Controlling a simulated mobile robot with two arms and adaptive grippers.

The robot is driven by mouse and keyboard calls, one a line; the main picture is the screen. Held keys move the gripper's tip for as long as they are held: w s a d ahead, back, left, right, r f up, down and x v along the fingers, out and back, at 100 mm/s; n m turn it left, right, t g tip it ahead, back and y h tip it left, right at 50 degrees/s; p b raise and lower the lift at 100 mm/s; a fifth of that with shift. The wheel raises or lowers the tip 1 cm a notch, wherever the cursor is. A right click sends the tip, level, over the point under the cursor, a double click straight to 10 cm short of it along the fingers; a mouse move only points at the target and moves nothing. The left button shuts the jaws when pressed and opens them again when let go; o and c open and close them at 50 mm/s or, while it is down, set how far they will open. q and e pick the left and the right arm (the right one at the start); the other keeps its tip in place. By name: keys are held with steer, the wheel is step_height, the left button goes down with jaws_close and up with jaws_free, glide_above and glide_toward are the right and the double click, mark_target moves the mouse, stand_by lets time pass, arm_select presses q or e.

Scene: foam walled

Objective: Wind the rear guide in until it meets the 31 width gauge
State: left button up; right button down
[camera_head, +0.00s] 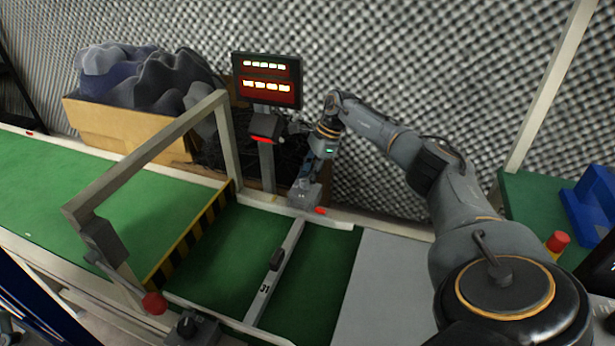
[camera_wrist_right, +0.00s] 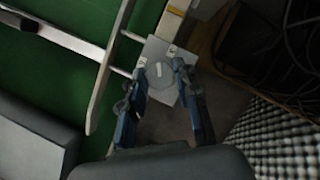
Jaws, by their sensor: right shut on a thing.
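My right gripper (camera_head: 306,180) reaches over the far edge of the conveyor. In the right wrist view its blue fingers (camera_wrist_right: 159,70) are shut on a grey knob (camera_wrist_right: 161,77) on a pale adjuster block. Rods run from this block to the rear guide (camera_wrist_right: 108,70), a pale rail over the green belt. The width gauge (camera_head: 278,262) is a pale bar across the belt with a black handle, marked 31. In the wrist view the gauge (camera_wrist_right: 62,38) ends close to the rear guide; I cannot tell whether they touch. My left gripper is out of view.
A display post (camera_head: 267,80) with lit digits and a cardboard box (camera_head: 125,128) of dark foam stand behind the conveyor. A pale frame (camera_head: 155,150) arches over the belt. A red button (camera_head: 153,303) and a black knob (camera_head: 187,325) are at the near edge; a blue bin (camera_head: 588,205) is right.

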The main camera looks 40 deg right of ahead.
steer(key=c, duration=1)
jaws_free()
steer(key=v, duration=0.3)
steer(key=s+d, duration=0.1)
steer(key=d, duration=0.2)
steer(key=s+d, duration=0.2)
steer(key=d, duration=0.2)
steer(key=s+d, duration=0.2)
steer(key=d, duration=0.1)
steer(key=shift+s+d, duration=0.2)
steer(key=shift+d, duration=0.2)
